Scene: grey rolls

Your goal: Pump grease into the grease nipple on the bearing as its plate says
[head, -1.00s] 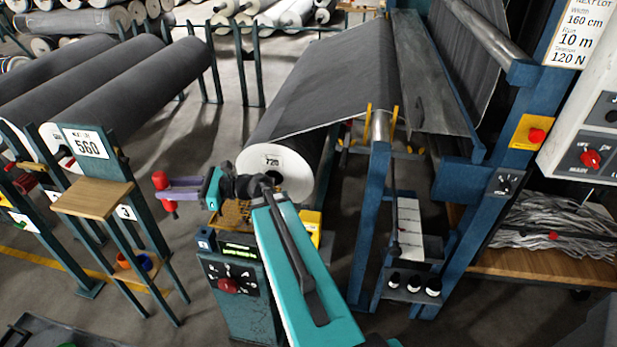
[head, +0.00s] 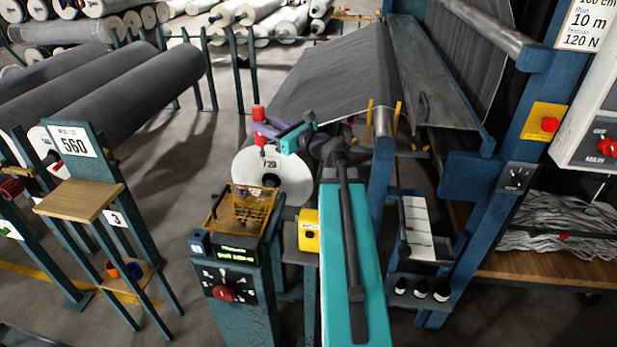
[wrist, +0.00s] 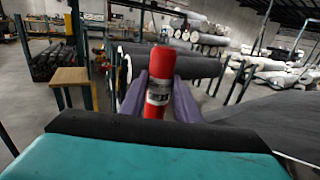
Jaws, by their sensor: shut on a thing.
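My gripper (head: 262,130) has purple fingers and is shut on a red cylinder (head: 259,113), whose two ends stick out above and below the fingers. In the wrist view the red cylinder (wrist: 161,62) stands nearly upright between the fingers and carries a pale label too small to read. In the head view the gripper is in front of the grey roll marked 720 (head: 272,178), near its upper edge. I cannot make out a grease nipple or tell which part is the bearing.
A control post with a red knob (head: 222,293) carries an orange-brown wire basket (head: 240,212). A small wooden-topped stand (head: 80,199) is at left, beside the 560 sign (head: 71,141). A blue machine frame (head: 461,188) stands right of my arm. Open floor lies between stand and post.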

